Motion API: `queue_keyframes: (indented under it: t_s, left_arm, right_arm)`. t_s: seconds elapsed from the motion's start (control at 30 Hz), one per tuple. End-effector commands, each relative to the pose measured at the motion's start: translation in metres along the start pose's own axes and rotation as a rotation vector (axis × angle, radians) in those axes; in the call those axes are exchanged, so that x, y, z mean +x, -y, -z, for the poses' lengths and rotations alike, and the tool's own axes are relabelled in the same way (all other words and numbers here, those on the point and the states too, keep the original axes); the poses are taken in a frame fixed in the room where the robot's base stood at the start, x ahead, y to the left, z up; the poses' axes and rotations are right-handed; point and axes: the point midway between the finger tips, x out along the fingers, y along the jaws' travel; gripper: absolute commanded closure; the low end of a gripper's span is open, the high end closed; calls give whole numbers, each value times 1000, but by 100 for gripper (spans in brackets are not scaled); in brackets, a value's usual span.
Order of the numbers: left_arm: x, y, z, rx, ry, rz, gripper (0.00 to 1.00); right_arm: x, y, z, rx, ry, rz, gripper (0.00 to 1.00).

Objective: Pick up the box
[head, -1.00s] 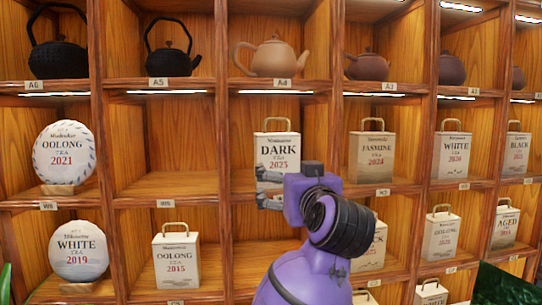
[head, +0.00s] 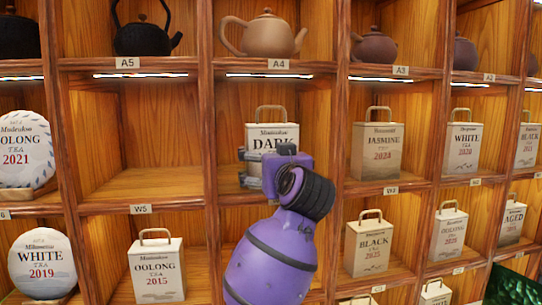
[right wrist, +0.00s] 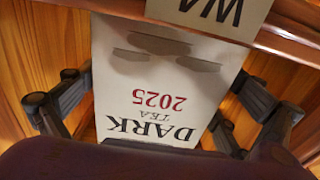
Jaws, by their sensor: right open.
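The white DARK tea 2025 box (head: 272,135) with a loop handle stands upright in the middle cubby under the A4 shelf. My purple right arm covers its lower right part. My right gripper (head: 268,168) is at the front of this box, with one finger showing along its left side. In the right wrist view the box face (right wrist: 155,95) appears upside down between the open fingers (right wrist: 160,80), one on each side. I cannot tell whether either finger touches the box. My left gripper is not in view.
Wooden dividers (head: 210,150) bound the cubby closely. A JASMINE box (head: 377,150) stands in the cubby to the right; the W5 cubby (head: 140,140) to the left is empty. A BLACK box (head: 368,245) sits lower right. A tan teapot (head: 264,36) is above.

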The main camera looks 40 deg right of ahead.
Motion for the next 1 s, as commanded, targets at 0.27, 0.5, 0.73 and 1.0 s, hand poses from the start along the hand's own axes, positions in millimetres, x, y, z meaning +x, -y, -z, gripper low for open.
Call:
queue_keyframes:
  t_s: [0.27, 0.5, 0.73, 1.0]
  left_arm:
    - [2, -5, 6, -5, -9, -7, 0]
    - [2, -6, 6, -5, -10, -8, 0]
    - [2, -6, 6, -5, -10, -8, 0]
    - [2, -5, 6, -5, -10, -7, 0]
  right_arm:
    - [12, 0, 1, -1, -1, 0, 0]
    - [11, 0, 1, -1, -1, 0, 21]
    - [11, 0, 1, -1, -3, -1, 41]
    - [13, 1, 2, -1, -3, 0, 41]
